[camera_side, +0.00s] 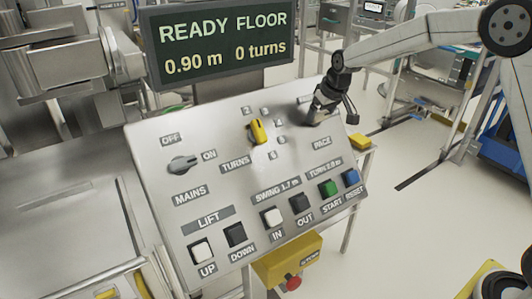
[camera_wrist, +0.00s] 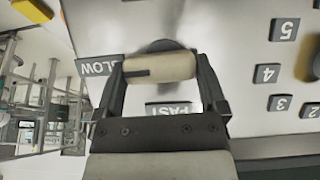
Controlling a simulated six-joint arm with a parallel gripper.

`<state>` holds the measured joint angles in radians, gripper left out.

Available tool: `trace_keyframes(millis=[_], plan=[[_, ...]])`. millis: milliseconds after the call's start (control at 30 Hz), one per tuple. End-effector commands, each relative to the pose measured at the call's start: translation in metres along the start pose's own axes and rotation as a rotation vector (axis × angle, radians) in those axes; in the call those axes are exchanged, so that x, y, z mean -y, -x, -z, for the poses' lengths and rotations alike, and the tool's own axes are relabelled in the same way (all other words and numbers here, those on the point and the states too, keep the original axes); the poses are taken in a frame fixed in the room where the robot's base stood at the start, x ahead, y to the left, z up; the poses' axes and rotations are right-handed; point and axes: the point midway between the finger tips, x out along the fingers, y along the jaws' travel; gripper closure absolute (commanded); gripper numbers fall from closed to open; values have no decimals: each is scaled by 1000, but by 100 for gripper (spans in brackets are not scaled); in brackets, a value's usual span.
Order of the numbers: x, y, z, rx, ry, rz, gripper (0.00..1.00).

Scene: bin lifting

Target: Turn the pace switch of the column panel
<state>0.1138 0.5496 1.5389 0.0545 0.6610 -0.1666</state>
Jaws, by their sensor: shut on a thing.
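The pace switch (camera_wrist: 172,66) is a cream knob on a dark round base, between the SLOW label (camera_wrist: 98,66) and the FAST label (camera_wrist: 172,109) in the wrist view. Its dark mark lies toward the SLOW side. My gripper (camera_wrist: 160,72) is shut on the knob, one finger at each end. In the side view my gripper (camera_side: 318,114) is at the upper right of the column panel (camera_side: 225,205), above the PACE label (camera_side: 322,143), and hides the switch.
A yellow turns knob (camera_side: 257,131) is left of my gripper. The grey mains switch (camera_side: 184,164) is farther left. Several push buttons, including green START (camera_side: 328,188), line the lower panel. A dark display (camera_side: 217,43) behind reads "READY FLOOR 0.90 m 0 turns". A red stop button (camera_side: 292,282) sits below.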

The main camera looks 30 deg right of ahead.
Motion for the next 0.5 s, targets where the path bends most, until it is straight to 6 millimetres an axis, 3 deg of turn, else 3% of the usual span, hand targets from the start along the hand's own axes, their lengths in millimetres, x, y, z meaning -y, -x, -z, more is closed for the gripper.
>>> trace_keyframes(millis=[500], plan=[[3, 0, 0, 3, 261, -134, 68]])
